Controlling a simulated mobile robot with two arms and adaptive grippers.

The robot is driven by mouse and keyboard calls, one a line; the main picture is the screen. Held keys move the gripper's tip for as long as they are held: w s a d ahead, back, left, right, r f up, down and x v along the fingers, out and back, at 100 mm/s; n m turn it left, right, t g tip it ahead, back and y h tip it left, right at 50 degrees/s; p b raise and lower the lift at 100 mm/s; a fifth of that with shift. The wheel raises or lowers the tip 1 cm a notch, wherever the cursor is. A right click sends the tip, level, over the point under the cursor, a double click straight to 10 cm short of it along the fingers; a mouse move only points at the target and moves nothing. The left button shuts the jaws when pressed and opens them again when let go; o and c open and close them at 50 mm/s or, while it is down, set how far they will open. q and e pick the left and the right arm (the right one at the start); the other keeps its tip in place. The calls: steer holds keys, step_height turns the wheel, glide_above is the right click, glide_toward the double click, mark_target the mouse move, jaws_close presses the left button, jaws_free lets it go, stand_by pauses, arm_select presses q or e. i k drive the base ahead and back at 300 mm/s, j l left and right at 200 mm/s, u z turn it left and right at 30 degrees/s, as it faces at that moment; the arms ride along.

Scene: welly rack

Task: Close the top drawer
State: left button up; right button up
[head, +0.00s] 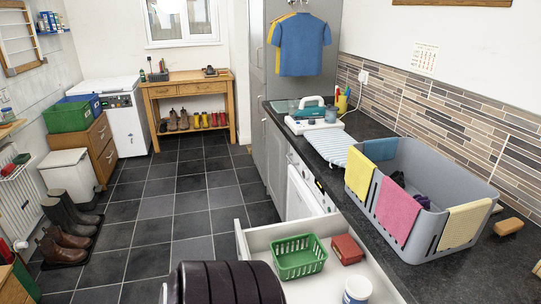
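A white drawer (281,229) stands pulled out from under the dark worktop, at the bottom middle of the head view. A green basket (298,257), a dark red box (347,249) and a white and blue tub (357,290) are inside it. The drawer's front edge (241,241) faces left. A dark ribbed part, apparently mine, hides the near part of that front, and the picture's lower edge cuts off the rest. I cannot see a handle. Neither of my grippers shows in this view.
On the worktop (337,181) stand a grey crate (416,243) hung with cloths and a brown brush (508,226). White appliances (305,192) sit below it. The tiled floor (185,215) left of the drawer is clear; boots (70,238) stand farther left.

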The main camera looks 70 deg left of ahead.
mark_target(327, 286)
steer(key=k+l+u, duration=0.1)
steer(key=u, duration=2.35)
